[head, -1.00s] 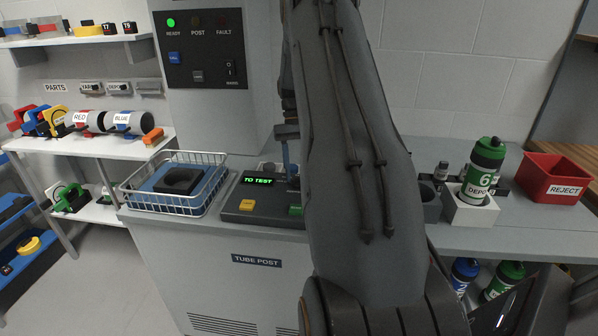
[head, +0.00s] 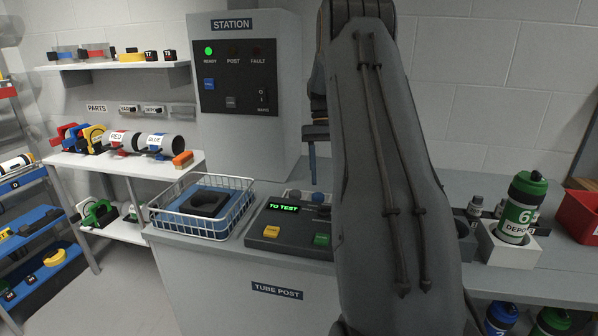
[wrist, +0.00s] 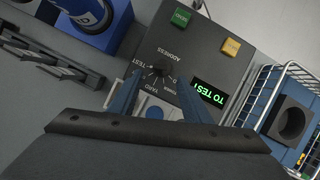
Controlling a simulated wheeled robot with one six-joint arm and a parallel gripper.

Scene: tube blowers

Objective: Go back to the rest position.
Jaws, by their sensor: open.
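My gripper (head: 312,160) shows in the head view as blue-grey fingers pointing down above the control box, partly hidden by my own arm. In the wrist view the two fingers of my gripper (wrist: 160,95) are apart, with the dial (wrist: 157,71) of the box seen between and beyond them. Nothing is between the fingers. The control box (head: 262,242) has a green display (head: 283,208) reading "TO TEST", a yellow button (head: 271,231) and a green button (head: 321,239). The dial is marked TEST, YARD and more.
A wire basket (head: 155,222) with a blue block with a dark recess stands left of the box. Right of my arm, a green canister (head: 520,205) stands in a white holder; a red bin (head: 580,217) is at the right edge. A parts shelf (head: 120,163) is at left.

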